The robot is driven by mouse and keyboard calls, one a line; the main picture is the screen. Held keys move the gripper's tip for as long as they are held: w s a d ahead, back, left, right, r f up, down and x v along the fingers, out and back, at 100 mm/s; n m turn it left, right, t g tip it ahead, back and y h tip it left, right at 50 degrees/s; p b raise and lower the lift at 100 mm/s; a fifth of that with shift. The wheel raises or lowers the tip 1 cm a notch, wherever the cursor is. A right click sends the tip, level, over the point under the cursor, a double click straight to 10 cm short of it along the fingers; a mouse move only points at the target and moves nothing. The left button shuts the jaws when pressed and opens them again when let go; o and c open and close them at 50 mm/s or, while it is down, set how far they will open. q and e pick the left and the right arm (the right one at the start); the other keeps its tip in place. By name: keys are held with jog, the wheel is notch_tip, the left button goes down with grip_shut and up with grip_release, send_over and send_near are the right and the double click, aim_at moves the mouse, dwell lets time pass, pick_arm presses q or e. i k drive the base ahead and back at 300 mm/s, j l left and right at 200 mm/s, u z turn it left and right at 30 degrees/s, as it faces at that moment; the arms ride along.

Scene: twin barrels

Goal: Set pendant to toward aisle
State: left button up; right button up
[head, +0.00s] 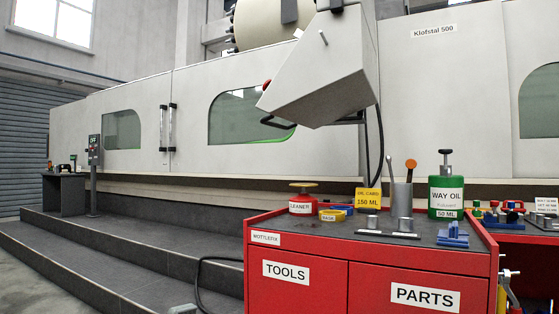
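The pendant (322,72) is a large grey wedge-shaped box hanging in front of the machine, right of the middle in the head view. I see its plain grey side panels; its control face is turned out of my sight. A red knob (266,86) shows at its left edge. Black handles (277,122) show low on it, and a dark cable (380,145) hangs down behind its right side. Neither of my grippers can be made out, and nothing is touching the pendant.
A red tool cart (300,292) stands below the pendant, bearing a cleaner can (302,204), a yellow oil card (368,198) and a green way oil can (446,196). Dark steps (120,262) run along the white machine (450,110). The floor at lower left is clear.

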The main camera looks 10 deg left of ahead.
aim_at(330, 76)
jog(key=i+j, duration=1.5)
jog(key=i, duration=0.2)
